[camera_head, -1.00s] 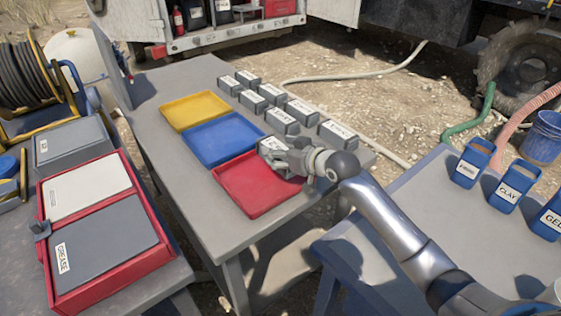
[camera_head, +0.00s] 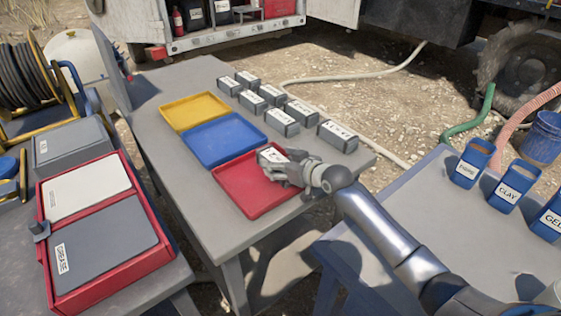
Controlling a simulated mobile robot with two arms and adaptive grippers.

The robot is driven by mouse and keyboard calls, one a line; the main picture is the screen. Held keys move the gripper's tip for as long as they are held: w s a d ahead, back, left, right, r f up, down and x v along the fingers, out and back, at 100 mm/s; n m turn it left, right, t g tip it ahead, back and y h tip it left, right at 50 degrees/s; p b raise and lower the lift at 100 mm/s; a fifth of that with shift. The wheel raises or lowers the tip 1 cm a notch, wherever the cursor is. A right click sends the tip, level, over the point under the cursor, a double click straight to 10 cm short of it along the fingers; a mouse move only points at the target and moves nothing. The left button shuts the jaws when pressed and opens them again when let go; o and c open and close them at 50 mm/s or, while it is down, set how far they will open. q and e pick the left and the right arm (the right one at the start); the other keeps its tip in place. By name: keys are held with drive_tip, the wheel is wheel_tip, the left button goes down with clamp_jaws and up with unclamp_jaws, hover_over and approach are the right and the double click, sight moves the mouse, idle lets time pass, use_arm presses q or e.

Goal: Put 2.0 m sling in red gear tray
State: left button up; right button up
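The red gear tray (camera_head: 247,194) lies on the grey table, the nearest of three trays in a row. My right gripper (camera_head: 275,168) is over the tray's far right part, shut on a small dark grey block (camera_head: 271,156) with a white label. The label is too small to read, so I cannot tell if it is the 2.0 m sling. The fingers hide part of the block, and I cannot tell whether it touches the tray floor. My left gripper is not in view.
A blue tray (camera_head: 211,140) and a yellow tray (camera_head: 193,111) sit beyond the red one. Several labelled grey blocks (camera_head: 282,123) stand along the table's right side.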

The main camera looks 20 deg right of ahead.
drive_tip(key=shift+r, duration=0.1)
drive_tip(key=shift+s, duration=0.1)
drive_tip(key=v, duration=1.2)
drive_tip(key=shift+r, duration=0.1)
idle(0.3)
